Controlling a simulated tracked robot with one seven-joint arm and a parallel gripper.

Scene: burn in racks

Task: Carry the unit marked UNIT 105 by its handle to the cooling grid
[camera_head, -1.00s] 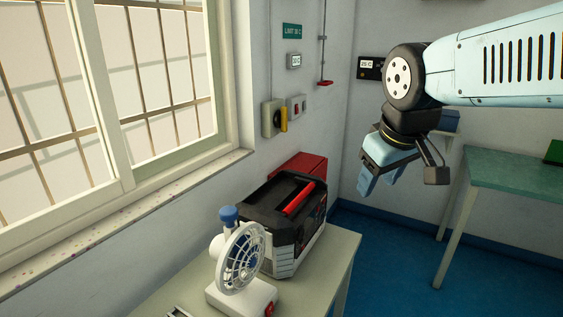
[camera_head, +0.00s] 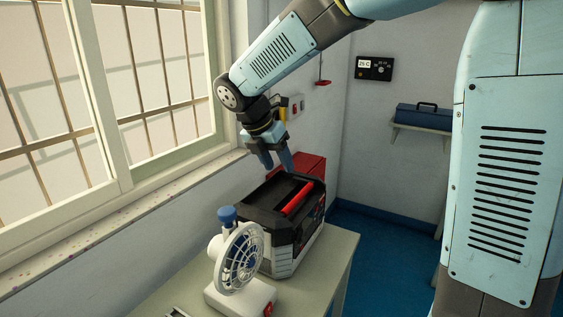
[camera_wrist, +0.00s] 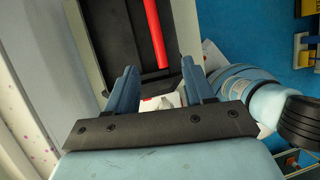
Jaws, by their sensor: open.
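A black and grey unit (camera_head: 290,238) with a red handle (camera_head: 298,198) along its top stands on a pale table by the window. No marking can be read on it, so I cannot tell whether it is UNIT 105. My gripper (camera_head: 277,168) is open and empty, pointing down above the back of the unit, apart from the handle. In the wrist view the unit's dark top (camera_wrist: 118,40) and red handle (camera_wrist: 155,35) lie beyond the fingers of my gripper (camera_wrist: 160,85). The cooling grid is not clearly seen.
A white fan (camera_head: 238,262) stands close in front of the unit on the pale table (camera_head: 338,262). A red box (camera_head: 312,166) sits behind the unit. The window sill (camera_head: 120,222) runs along the left. A blue toolbox (camera_head: 424,117) rests on a wall shelf.

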